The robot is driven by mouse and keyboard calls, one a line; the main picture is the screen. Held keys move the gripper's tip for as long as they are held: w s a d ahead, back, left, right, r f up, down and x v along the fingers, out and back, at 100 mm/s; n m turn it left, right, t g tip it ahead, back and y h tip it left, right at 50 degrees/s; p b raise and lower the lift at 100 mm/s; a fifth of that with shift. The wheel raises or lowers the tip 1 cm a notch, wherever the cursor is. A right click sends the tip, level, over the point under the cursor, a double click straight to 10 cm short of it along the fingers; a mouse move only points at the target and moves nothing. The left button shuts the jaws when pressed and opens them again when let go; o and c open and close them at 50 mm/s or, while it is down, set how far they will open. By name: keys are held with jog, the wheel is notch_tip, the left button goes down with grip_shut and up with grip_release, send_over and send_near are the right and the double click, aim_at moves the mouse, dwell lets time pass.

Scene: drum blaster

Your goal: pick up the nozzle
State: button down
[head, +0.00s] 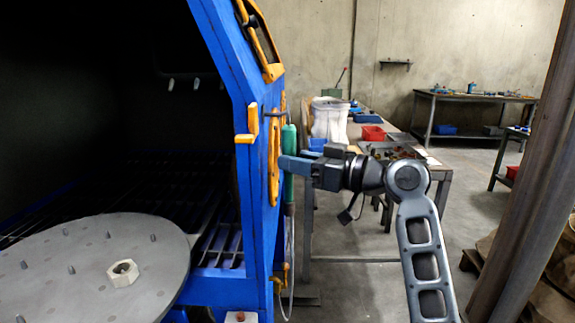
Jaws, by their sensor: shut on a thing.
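The nozzle (289,139) is a slim upright teal-green handle beside the right edge of the blue blaster cabinet (228,60). A thin pale hose hangs down below it. My gripper (289,164) reaches in from the right, with its blue-grey fingers across the middle of the nozzle. It is shut on the nozzle. The fingers hide that middle part, and I cannot tell whether the nozzle is clear of its holder on the cabinet.
The open cabinet holds a grey round turntable (90,270) with pegs and a pale hex nut (122,272). Yellow latches (274,155) edge the cabinet close to my fingers. A cluttered workbench (440,169) stands behind my gripper. A brown post (525,170) rises at the right.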

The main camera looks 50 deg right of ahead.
jog(key=s+d+b, duration=0.1)
jog(key=s+d, duration=0.2)
jog(key=s, duration=1.2)
jog(key=shift+s, duration=0.4)
jog(key=shift+b, duration=0.35)
